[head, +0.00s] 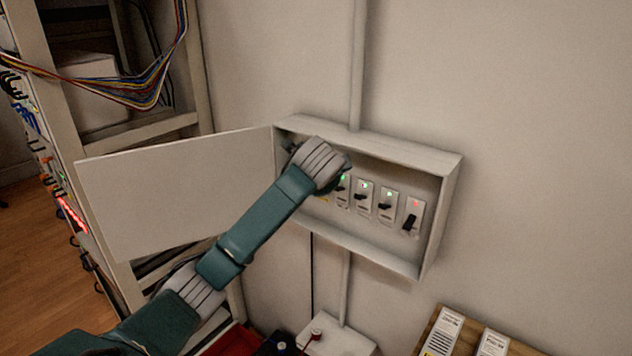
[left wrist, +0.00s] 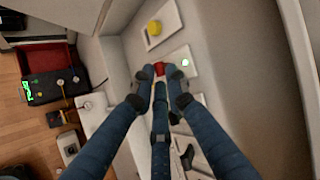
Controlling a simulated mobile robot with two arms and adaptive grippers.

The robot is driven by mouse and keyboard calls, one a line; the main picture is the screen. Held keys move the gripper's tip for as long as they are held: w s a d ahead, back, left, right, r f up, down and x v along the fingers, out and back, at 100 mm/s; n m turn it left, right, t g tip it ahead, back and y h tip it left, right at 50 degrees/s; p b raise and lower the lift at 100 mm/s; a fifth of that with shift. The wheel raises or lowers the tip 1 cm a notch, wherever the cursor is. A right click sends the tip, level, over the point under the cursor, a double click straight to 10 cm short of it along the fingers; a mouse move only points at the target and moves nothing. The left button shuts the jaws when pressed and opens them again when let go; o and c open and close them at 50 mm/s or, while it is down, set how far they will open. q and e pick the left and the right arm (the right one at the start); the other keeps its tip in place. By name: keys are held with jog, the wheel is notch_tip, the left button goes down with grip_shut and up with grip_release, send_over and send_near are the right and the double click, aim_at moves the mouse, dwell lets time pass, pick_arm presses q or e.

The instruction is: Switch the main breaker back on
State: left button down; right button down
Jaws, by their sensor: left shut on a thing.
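The breaker box (head: 372,250) is on the wall with its door (head: 175,195) swung open to the left. My left gripper (head: 328,168) reaches into its left part. In the left wrist view my left gripper (left wrist: 160,82) is shut on a red lever (left wrist: 158,68), apparently the main breaker's, on a pale plate. In the head view the gripper hides the lever. My right gripper is not in view.
Other breakers with black levers (head: 362,196) stand in a row to the right; several show green lights, and the rightmost breaker (head: 412,216) shows a red one. A yellow button (left wrist: 155,28) is near the lever. A cabled rack (head: 160,128) stands at left.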

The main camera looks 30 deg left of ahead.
pick_arm(q)
jog(key=shift+d+r, duration=0.1)
jog(key=c, duration=1.8)
grip_release()
jog(key=shift+w, duration=0.2)
jog(key=v, duration=1.2)
